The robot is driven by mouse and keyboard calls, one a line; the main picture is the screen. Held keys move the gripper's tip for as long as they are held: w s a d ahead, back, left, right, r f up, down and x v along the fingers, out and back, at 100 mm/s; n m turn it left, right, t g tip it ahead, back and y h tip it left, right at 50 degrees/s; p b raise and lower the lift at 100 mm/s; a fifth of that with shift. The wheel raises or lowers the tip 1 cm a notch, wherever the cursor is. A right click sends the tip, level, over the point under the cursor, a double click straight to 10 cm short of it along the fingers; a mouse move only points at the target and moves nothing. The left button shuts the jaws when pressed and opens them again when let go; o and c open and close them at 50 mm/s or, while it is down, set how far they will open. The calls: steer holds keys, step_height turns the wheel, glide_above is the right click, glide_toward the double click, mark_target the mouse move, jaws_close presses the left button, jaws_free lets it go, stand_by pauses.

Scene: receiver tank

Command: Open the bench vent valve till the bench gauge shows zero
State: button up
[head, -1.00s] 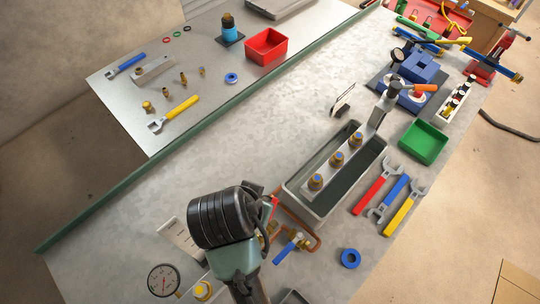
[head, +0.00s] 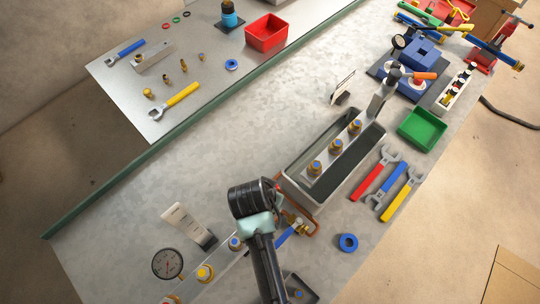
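My arm's dark ribbed end (head: 252,198) is just left of this valve and covers part of the fittings. My gripper's fingers are hidden behind the arm, so neither their opening nor any contact shows.
The open grey tank (head: 288,184) holds a bar with brass fittings. A blue ring (head: 348,243), several wrenches (head: 398,192) and a green tray (head: 423,128) lie to the right. A pale upright card (head: 184,222) stands near the gauge. The bench middle is clear.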

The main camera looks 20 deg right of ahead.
steer(key=shift+w+f, duration=0.1)
jaws_close()
stand_by(0.3)
stand_by(1.2)
